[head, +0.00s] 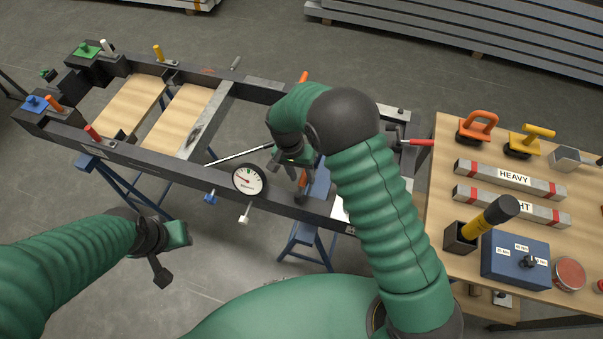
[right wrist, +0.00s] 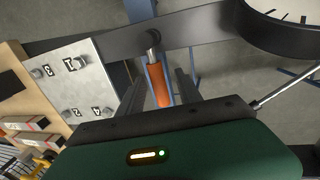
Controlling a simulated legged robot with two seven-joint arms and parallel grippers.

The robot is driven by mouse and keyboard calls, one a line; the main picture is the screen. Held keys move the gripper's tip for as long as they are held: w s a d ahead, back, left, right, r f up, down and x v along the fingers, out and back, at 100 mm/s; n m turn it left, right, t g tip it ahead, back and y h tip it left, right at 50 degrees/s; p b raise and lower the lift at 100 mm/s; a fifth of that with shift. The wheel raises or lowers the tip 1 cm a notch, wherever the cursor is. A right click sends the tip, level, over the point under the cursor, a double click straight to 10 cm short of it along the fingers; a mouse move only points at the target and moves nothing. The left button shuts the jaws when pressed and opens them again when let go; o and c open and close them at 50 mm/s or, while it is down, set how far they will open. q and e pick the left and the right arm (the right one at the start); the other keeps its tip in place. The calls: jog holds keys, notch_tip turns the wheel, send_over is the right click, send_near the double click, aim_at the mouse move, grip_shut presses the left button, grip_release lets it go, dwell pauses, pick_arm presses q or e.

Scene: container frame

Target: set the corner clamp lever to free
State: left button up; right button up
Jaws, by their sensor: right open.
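An orange lever (head: 302,184) stands at the near rail of the dark frame (head: 130,158). In the right wrist view the orange lever (right wrist: 158,86) hangs from a grey metal pivot on the rail. My right gripper (right wrist: 160,95) is open, with one finger on each side of the orange handle; contact cannot be told. In the head view my right gripper (head: 298,178) is partly hidden by my arm. I cannot read any free marking by the lever. My left gripper (head: 166,268) is away from the frame at the lower left; its jaw opening is unclear.
A round dial gauge (head: 250,180) sits left of the lever on the near rail. A metal plate with numbered bolts (right wrist: 78,85) lies beside it in the wrist view. Blue trestles (head: 303,245) carry the frame. A wooden bench (head: 440,180) with tools stands at right.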

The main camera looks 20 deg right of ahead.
jog(key=shift+s+a+r, duration=0.1)
jog(key=shift+s, duration=0.1)
jog(key=shift+c, duration=1.1)
jog(key=shift+d, duration=0.2)
grip_shut()
